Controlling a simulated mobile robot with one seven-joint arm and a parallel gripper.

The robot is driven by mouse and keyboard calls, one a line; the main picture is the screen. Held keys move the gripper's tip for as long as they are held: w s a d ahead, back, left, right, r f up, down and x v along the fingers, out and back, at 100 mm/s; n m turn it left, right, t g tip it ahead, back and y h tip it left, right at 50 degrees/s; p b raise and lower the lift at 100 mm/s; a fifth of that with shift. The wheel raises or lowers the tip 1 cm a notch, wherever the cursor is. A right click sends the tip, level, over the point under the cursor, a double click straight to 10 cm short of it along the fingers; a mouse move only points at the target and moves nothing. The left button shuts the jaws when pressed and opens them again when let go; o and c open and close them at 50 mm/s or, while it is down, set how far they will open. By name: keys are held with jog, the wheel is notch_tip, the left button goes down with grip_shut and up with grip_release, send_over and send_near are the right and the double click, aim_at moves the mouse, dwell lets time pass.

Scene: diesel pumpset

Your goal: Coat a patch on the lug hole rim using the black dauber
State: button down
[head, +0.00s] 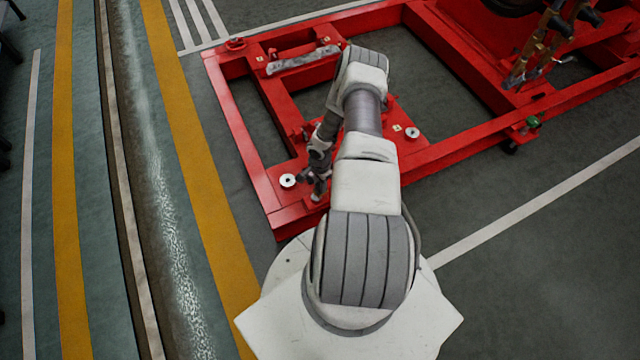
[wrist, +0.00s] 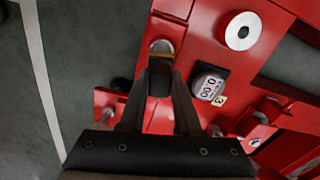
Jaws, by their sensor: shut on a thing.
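My gripper (head: 318,190) points down over the near left corner of the red skid frame (head: 284,218). In the wrist view my gripper (wrist: 160,78) is shut on a small dark thing between its fingertips, which I take for the black dauber (wrist: 159,85). The fingers hide much of it. Just beyond the fingertips, a round metallic and yellowish rim (wrist: 161,46) shows on the red frame; it looks like the lug hole rim. The dauber is close to it, but I cannot tell whether they touch.
Another pale disc (head: 412,132) lies farther along the frame. Red brackets stand near the gripper.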

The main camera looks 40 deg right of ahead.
jog(key=shift+f+b, duration=0.9)
jog(key=shift+f, duration=0.15)
jog(key=shift+a+r, duration=0.1)
jog(key=shift+w+a+r+p, duration=0.1)
jog(key=shift+a+p, duration=0.25)
jog(key=shift+w+a+f, duration=0.1)
jog(key=shift+w+a, duration=0.05)
jog(key=shift+a, duration=0.45)
jog(key=shift+w+a+f, duration=0.1)
jog(key=shift+w+a, duration=0.05)
jog(key=shift+a, duration=0.45)
jog(key=shift+d, duration=0.1)
